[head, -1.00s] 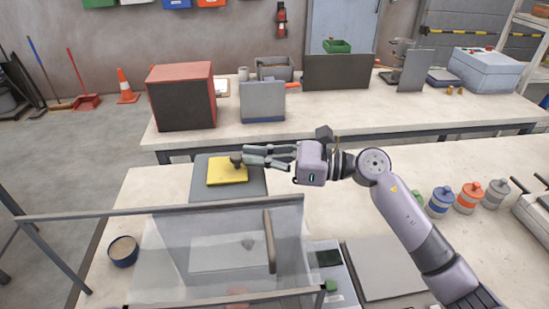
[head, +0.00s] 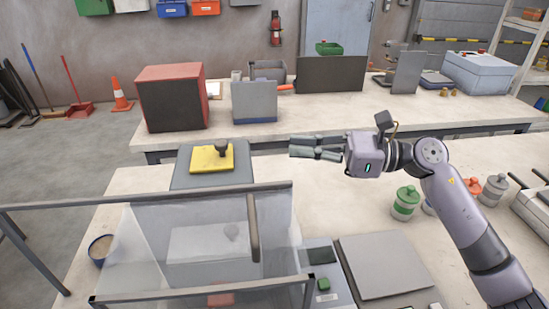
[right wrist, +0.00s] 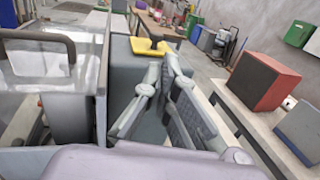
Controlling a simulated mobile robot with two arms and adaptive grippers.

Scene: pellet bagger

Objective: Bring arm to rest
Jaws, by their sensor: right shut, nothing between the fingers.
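My right gripper (head: 302,147) is shut and empty, in the air above the near table, to the right of the yellow plate. The yellow plate (head: 202,160) with a dark knob (head: 222,149) lies on a grey block (head: 187,179) at the left of the near table. In the right wrist view the gripper's fingers (right wrist: 165,70) fill the middle, and the yellow plate (right wrist: 148,47) shows just beyond them, apart from them in the head view. My left gripper is not in view.
A clear guard with a dark handle (head: 253,228) stands in front of the grey block. A green-banded jar (head: 405,203) and others stand near my right arm. A bowl (head: 100,249) is at the left. The far table holds a red-and-black box (head: 172,98) and grey panels.

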